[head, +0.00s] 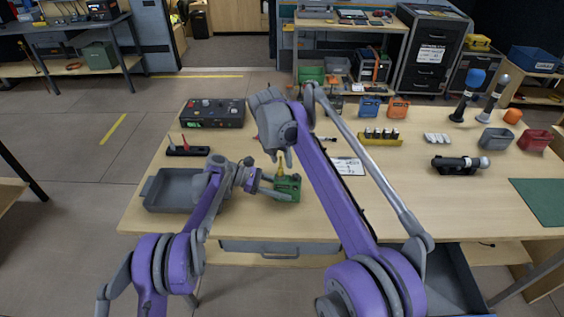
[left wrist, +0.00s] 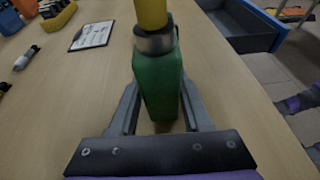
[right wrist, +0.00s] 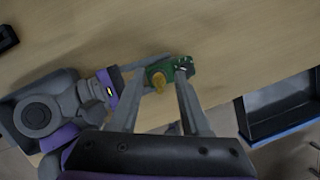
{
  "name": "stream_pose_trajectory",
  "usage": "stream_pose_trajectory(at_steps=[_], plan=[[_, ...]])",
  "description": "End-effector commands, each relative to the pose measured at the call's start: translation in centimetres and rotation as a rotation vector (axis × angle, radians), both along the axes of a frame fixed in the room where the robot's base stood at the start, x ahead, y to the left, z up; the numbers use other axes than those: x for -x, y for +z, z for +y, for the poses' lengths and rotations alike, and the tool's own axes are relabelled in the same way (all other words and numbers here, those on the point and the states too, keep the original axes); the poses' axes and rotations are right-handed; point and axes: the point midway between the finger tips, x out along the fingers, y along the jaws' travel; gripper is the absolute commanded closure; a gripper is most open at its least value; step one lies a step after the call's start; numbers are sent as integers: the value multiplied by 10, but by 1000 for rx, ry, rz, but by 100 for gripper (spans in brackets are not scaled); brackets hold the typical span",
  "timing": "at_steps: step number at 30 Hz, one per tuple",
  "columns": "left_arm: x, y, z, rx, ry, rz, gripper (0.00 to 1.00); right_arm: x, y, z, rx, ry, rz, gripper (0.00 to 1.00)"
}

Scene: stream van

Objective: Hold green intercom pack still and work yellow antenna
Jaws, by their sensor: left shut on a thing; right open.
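The green intercom pack (head: 288,187) stands on the wooden table in the head view, with the yellow antenna (head: 281,167) upright on its top. In the left wrist view the green pack (left wrist: 157,85) sits between my left fingers, with a grey collar and the yellow antenna (left wrist: 151,14) above it. My left gripper (head: 272,187) is shut on the pack from its left side. My right gripper (head: 283,160) is open above the antenna. In the right wrist view the antenna (right wrist: 158,80) lies between the open right fingers (right wrist: 160,85), seen from above; contact cannot be told.
A grey tray (head: 150,205) stands at the table's left, near a black control box (head: 212,113). A clipboard sheet (head: 348,168) lies right of the pack. Microphones (head: 467,95), bins and a black torch-like item (head: 458,163) occupy the right side. The front middle is clear.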

Motion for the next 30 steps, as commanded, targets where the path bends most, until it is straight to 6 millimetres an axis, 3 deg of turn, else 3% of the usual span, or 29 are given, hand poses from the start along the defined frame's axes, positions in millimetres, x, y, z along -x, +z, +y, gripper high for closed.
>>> stream_pose_trajectory(at_steps=[6, 15, 23, 30], plan=[[0, 0, 0, -1, 1, 0, 100, -5, -17, -3, 0, 0, 0, 54], [0, 0, 0, -1, 1, 0, 100, -5, -18, -3, 0, 0, 0, 54], [0, 0, 0, -1, 1, 0, 100, -5, -18, -3, 0, 0, 0, 99], [0, 0, 0, 0, 1, 0, 100, -5, -18, -3, 0, 0, 0, 100]])
